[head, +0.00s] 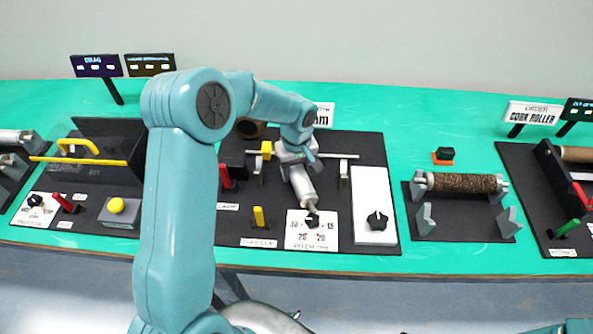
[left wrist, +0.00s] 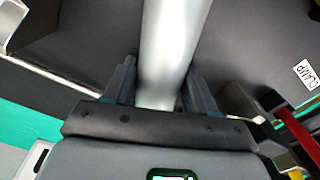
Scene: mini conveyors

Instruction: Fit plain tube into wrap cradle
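The plain grey tube (head: 303,187) is in my left gripper (head: 297,160), above the middle station's dark board. It points down toward the front in the head view. In the left wrist view the tube (left wrist: 165,50) runs between the two fingers of my left gripper (left wrist: 160,88), which lie close against its sides. Two pale upright supports, left (head: 258,172) and right (head: 343,177), stand on the board on either side of the tube. I cannot tell for sure which fixture is the wrap cradle. My right gripper is not in view.
A thin rod (head: 335,156) crosses behind the tube. A black knob (head: 377,221) on a white block, a yellow lever (head: 259,216) and a red lever (head: 225,177) stand nearby. A cork-covered roller (head: 464,183) lies on grey supports to the right.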

